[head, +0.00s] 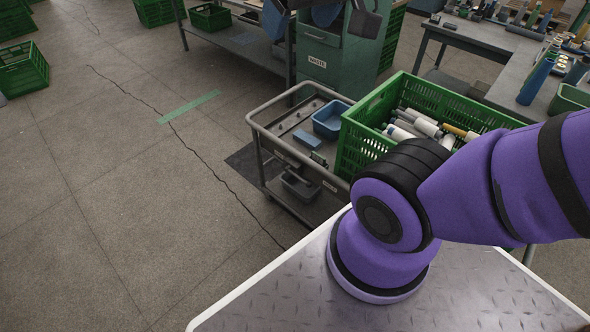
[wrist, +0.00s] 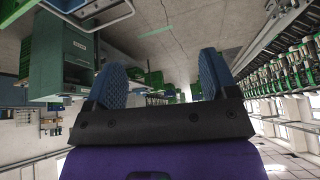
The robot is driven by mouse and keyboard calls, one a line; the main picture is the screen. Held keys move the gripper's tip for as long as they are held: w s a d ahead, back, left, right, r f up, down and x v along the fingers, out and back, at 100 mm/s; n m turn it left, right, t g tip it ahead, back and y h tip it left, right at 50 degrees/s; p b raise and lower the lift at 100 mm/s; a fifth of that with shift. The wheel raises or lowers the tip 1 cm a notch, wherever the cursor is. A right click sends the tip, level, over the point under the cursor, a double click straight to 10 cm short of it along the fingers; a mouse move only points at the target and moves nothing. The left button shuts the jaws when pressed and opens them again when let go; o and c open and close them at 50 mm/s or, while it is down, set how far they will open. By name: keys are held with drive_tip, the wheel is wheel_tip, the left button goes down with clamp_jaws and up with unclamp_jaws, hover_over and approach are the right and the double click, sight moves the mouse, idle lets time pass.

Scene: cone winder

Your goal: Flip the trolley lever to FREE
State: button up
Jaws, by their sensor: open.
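The trolley (head: 262,128) is a grey metal cart with a raised rim and a lower shelf, standing on the floor left of my arm in the head view. I cannot make out its lever or the lever's setting. Small pale labels show on its near side, too small to read. My gripper (wrist: 162,78) shows only in the wrist view, with two blue ribbed fingers spread wide and nothing between them. It is apart from the trolley, and that view looks upside down across the hall.
On the trolley stand a green crate (head: 350,150) of yarn cones and a blue tray (head: 329,121). A green cabinet labelled WASTE (head: 322,62) stands behind it. A bench (head: 470,37) with cones is at upper right. The floor on the left is mostly clear.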

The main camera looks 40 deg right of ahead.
drive_tip(key=w+a+f+m+t, duration=0.1)
drive_tip(key=w+f+m+t, duration=0.15)
drive_tip(key=w, duration=1.25)
drive_tip(key=w+f+m+t, duration=0.1)
drive_tip(key=w+f+m, duration=0.25)
drive_tip(key=w, duration=1.15)
drive_tip(key=w+d+f+m+t+h, duration=0.1)
drive_tip(key=w+d+f+m+h, duration=0.15)
drive_tip(key=w+f, duration=0.7)
drive_tip(key=w+d+f+m+h, duration=0.15)
drive_tip(key=w+f+m, duration=0.4)
drive_tip(key=f, duration=0.75)
drive_tip(key=m+g+h, duration=0.4)
drive_tip(key=m+h, duration=0.2)
drive_tip(key=h, duration=0.7)
approach(307, 183)
drive_tip(key=x, duration=1)
drive_tip(key=shift+w+d+f, duration=0.15)
drive_tip(key=shift+d+f, duration=0.05)
drive_tip(key=shift+f, duration=0.1)
